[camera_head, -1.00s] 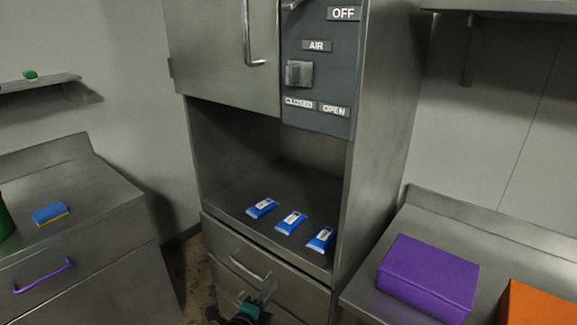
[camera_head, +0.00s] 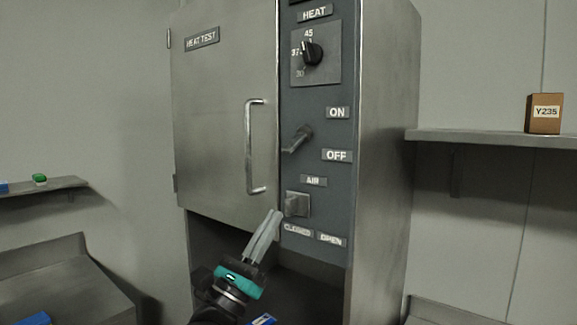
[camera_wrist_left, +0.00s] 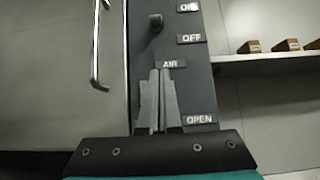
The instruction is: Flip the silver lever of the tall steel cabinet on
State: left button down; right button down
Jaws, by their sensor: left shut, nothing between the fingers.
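The tall steel cabinet (camera_head: 225,120) stands in the middle of the head view, with a dark control panel on its right side. The silver lever (camera_head: 298,139) sits on that panel between the ON and OFF labels, its handle pointing down to the left. In the left wrist view the lever (camera_wrist_left: 156,23) is seen end-on near the top. My left gripper (camera_head: 272,217) is shut and empty, in front of the panel, below the lever and near the AIR knob. In the wrist view its fingers (camera_wrist_left: 157,75) overlap the panel and hide the knob. My right gripper is not in view.
The square AIR knob (camera_head: 297,204) is below the lever and the HEAT dial (camera_head: 312,53) above it. The door handle (camera_head: 254,146) stands out left of the panel. A wall shelf (camera_head: 490,138) with a brown box (camera_head: 544,113) is at right.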

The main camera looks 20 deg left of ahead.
aim_at(295, 142)
pick_arm(q)
jog(key=p+x, duration=0.3)
jog(key=x, duration=0.7)
jog(key=shift+w+r+p, duration=0.2)
jog(key=shift+r+p, duration=0.05)
jog(key=shift+p, duration=0.1)
jog(key=s+r+p, duration=0.2)
jog(key=r, duration=0.1)
jog(key=shift+a, duration=0.3)
jog(key=shift+s+a+r, duration=0.1)
jog(key=shift+s+r, duration=0.05)
jog(key=shift+s, duration=0.1)
